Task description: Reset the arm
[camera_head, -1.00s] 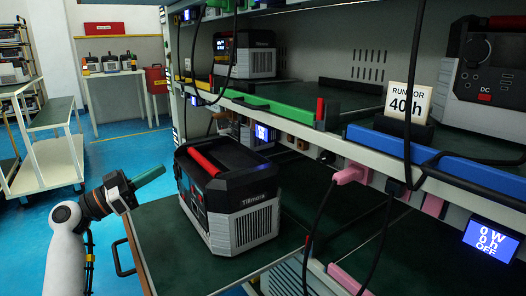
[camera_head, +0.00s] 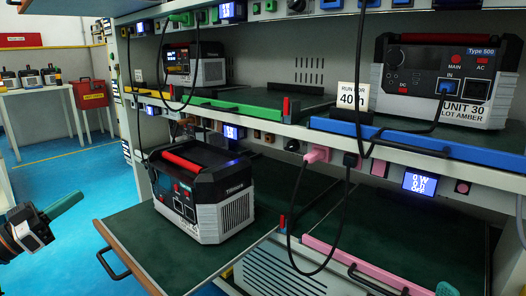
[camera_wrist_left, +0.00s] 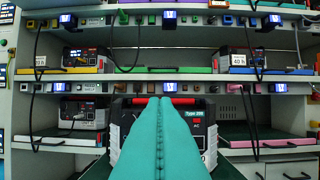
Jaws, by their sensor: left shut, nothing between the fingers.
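My left gripper (camera_head: 62,207) is at the left edge of the head view, with its teal fingers shut and nothing between them. The shut fingers also fill the middle of the left wrist view (camera_wrist_left: 160,140). The gripper is clear of the pulled-out shelf and apart from the power station (camera_head: 205,190) with a red handle that stands upright on it. In the left wrist view that power station (camera_wrist_left: 205,130) shows partly behind the fingers. Only the end of my left arm shows. My right gripper is not in view.
The pulled-out shelf (camera_head: 130,235) with a black handle (camera_head: 110,265) juts toward me. The rack holds another power station (camera_head: 445,80) labelled UNIT 30, a "RUN FOR 40 h" sign (camera_head: 352,97) and hanging black cables. Blue floor (camera_head: 80,185) lies open at left.

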